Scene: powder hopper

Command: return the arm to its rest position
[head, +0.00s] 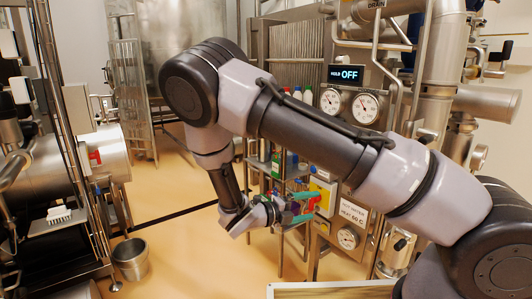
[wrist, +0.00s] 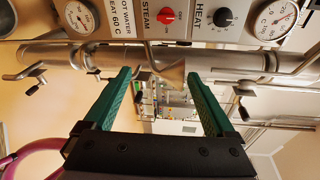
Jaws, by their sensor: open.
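My arm shows large in the head view, reaching from the lower right up to a bend at upper left and then down. My gripper (head: 304,207) is at the lower end, in front of the control panel with its labels and gauges. In the wrist view, my gripper (wrist: 159,75) has two green fingers spread apart with nothing between them. The panel's red steam knob (wrist: 166,14) and black heat knob (wrist: 225,18) are ahead of the fingers. I cannot tell exactly how far the fingertips are from the panel.
A display reading OFF (head: 346,74) sits above two gauges (head: 366,107). Shelves with bottles (head: 297,93) stand behind my arm. A metal bucket (head: 131,259) is on the floor at left, near a machine with a white brush (head: 59,213). Open floor (head: 185,245) lies between.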

